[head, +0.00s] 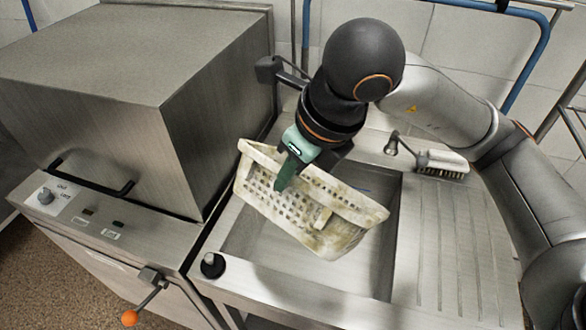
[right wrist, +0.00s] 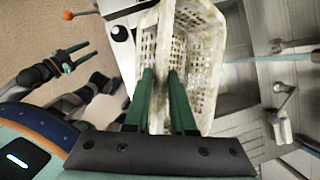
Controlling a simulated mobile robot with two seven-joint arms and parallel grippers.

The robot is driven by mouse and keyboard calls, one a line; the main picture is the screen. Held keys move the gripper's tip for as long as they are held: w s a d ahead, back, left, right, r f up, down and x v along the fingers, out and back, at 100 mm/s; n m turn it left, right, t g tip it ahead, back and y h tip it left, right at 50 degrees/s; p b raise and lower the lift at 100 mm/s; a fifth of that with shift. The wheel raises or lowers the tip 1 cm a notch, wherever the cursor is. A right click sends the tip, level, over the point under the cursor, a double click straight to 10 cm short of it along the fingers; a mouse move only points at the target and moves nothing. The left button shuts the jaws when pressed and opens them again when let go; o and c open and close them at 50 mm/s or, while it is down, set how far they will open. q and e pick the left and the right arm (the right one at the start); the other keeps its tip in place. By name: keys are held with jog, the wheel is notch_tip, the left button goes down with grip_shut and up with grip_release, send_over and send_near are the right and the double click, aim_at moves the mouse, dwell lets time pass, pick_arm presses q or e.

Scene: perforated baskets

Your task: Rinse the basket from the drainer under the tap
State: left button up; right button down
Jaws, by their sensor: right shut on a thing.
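A cream, stained perforated basket (head: 345,238) hangs tilted over the sink basin (head: 375,260). My right gripper (head: 285,180) is shut on its wall. In the right wrist view the green fingers (right wrist: 162,105) pinch the wall of the basket (right wrist: 205,55). I cannot tell if water reaches the basket. The ribbed drainer (head: 450,250) is right of the basin, with no basket on it. My left gripper (right wrist: 72,58) shows open and empty, away from the basket.
A brush (head: 443,163) lies at the back of the drainer, beside a small dark-ended fitting (head: 395,144). A black knob (head: 212,264) stands on the sink's front left corner. A large steel machine (head: 140,100) with an orange-tipped lever (head: 130,317) stands at left.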

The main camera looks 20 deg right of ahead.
jog(key=w+d+f+b, duration=0.2)
jog(key=w+d, duration=0.7)
jog(key=w, duration=0.3)
jog(key=shift+w+d+f, duration=0.25)
jog(key=shift+f, duration=0.15)
dwell(0.3)
dwell(6.1)
